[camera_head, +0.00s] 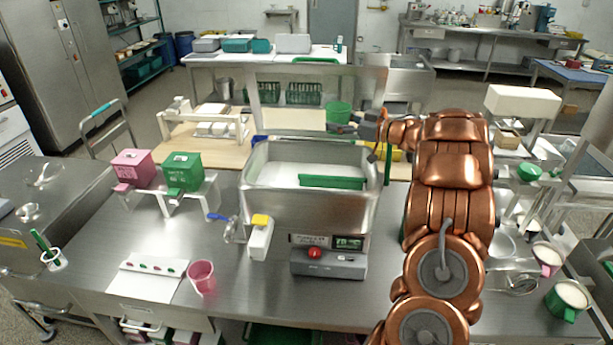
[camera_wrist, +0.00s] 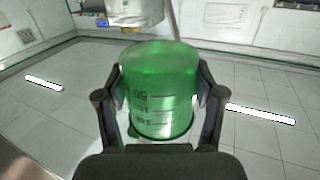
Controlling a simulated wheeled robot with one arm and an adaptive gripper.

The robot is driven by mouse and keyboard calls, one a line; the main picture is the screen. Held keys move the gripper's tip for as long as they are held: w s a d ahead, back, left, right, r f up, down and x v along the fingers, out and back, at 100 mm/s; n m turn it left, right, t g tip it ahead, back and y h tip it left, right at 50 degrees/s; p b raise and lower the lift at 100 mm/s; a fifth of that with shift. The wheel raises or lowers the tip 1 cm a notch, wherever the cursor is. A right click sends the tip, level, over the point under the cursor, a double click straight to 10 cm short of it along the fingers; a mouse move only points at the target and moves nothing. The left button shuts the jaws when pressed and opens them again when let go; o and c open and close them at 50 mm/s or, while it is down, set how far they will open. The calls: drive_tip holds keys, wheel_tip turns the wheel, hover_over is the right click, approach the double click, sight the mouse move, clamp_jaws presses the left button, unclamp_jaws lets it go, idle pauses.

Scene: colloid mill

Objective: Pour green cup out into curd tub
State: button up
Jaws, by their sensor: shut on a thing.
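A green cup (camera_wrist: 158,95) with measuring marks is held between the two fingers of my gripper (camera_wrist: 160,105) in the wrist view. Its printed marks appear upside down there. In the head view a green cup (camera_head: 338,112) shows at the tip of my gripper (camera_head: 352,128), beyond the far rim of a big steel tub (camera_head: 260,195). That tub holds something white, with a green bar across it; I take it as the curd tub, though no label confirms this. The contents of the held cup are hidden.
A scale with a display (camera_head: 330,264) stands before the tub. A pink box (camera_head: 132,165) and a green box (camera_head: 182,172) stand left on a rack. A pink cup (camera_head: 202,278) stands front left. Another green cup (camera_head: 562,308) with white contents stands far right.

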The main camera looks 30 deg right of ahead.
drive_tip(key=shift+s, duration=0.1)
drive_tip(key=shift+s+a+f+n, duration=0.15)
drive_tip(key=shift+a+f+n, duration=0.25)
drive_tip(key=shift+n, duration=0.5)
drive_tip(key=shift+s+a+f+n+g+h, duration=0.1)
drive_tip(key=shift+a+f+n+g+h, duration=0.2)
drive_tip(key=shift+a+n, duration=0.4)
drive_tip(key=f+n, duration=0.1)
drive_tip(key=n, duration=0.1)
drive_tip(key=a+f+n+h, duration=0.1)
drive_tip(key=f+n, duration=0.1)
drive_tip(key=a+f+n+h+b, duration=0.1)
drive_tip(key=n, duration=0.1)
drive_tip(key=shift+s+a+f+n, duration=0.2)
drive_tip(key=shift+s+f+n, duration=0.1)
drive_tip(key=shift+s+n, duration=0.1)
drive_tip(key=shift+f+n+g+h+b, duration=0.3)
drive_tip(key=shift+n+b, duration=0.1)
drive_tip(key=shift+b, duration=0.8)
